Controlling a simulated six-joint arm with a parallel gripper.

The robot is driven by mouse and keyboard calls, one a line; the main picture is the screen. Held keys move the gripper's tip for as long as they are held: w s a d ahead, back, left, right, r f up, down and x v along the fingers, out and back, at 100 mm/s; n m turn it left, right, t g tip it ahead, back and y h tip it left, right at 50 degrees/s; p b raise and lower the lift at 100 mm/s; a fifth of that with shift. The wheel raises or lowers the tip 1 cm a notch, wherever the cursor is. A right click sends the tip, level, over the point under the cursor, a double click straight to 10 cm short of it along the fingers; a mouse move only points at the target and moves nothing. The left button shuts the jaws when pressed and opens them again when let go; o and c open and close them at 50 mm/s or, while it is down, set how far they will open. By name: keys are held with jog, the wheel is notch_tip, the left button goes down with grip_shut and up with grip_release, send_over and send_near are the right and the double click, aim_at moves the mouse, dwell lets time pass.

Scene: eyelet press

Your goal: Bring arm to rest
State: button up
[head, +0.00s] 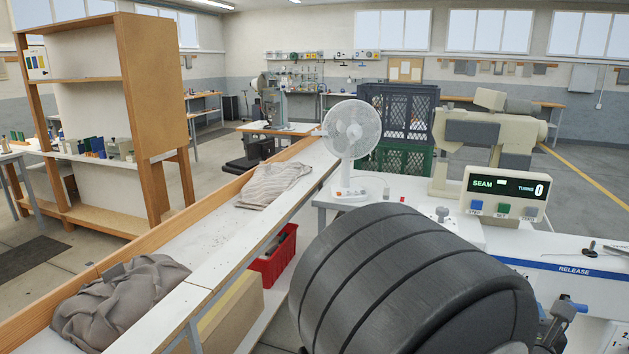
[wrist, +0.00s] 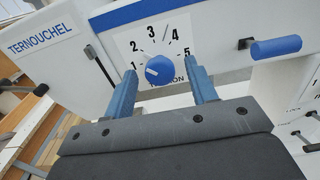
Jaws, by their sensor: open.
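My gripper (wrist: 163,72) shows in the wrist view as two blue fingers spread apart, with nothing between their tips. A round blue knob (wrist: 159,70) on a white panel lies beyond the fingertips and shows between them, with visible gaps on both sides. The dial around it is numbered 1 to 5, and its lower label is partly hidden. My dark ribbed arm (head: 415,285) fills the lower middle of the head view. I cannot make out my fingers clearly there.
A blue lever handle (wrist: 275,48) sticks out right of the dial. On the white bench stand a SEAM display box (head: 504,193) reading 0, a beige machine head (head: 480,135) and a white fan (head: 351,130). A grey cloth bundle (head: 120,300) lies in the trough at left.

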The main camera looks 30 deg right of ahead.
jog(key=shift+v, duration=2.1)
